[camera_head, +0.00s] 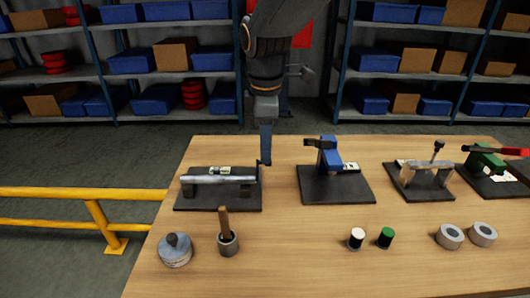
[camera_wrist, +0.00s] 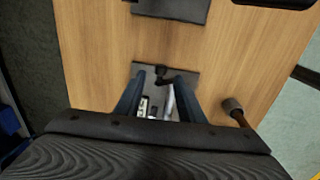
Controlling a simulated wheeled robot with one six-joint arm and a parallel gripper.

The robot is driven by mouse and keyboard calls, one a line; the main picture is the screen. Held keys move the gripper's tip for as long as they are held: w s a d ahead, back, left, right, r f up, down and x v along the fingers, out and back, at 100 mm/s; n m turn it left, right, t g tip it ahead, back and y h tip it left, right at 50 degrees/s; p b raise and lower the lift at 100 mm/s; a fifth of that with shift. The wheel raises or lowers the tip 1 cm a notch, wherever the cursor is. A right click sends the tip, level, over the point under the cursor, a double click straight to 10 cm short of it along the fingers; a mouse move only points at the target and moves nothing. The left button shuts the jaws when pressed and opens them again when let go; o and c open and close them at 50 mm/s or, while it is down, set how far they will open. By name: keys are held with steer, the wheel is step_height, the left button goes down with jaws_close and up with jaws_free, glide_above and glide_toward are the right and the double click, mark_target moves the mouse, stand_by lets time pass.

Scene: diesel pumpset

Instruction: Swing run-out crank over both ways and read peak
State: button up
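The run-out fixture at the table's left has a black base (camera_head: 190,204) with a grey shaft (camera_head: 218,179) lying level across two dark blocks. A small white-and-green readout (camera_head: 222,170) sits behind the shaft, its reading too small to make out. The head view mostly hides the crank behind or beside my fingers.
A blue fixture (camera_head: 328,158) stands to the right, then a grey bridge-like fixture (camera_head: 427,175) and a green one (camera_head: 485,160). In front are a round grey lidded pot (camera_head: 175,250), a cup with a wooden handle (camera_head: 228,243), two small capped cylinders and two grey rings.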

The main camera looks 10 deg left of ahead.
steer(key=shift+w+f, duration=0.15)
steer(key=shift+f, duration=1.4)
jaws_close()
steer(key=shift+p, duration=0.4)
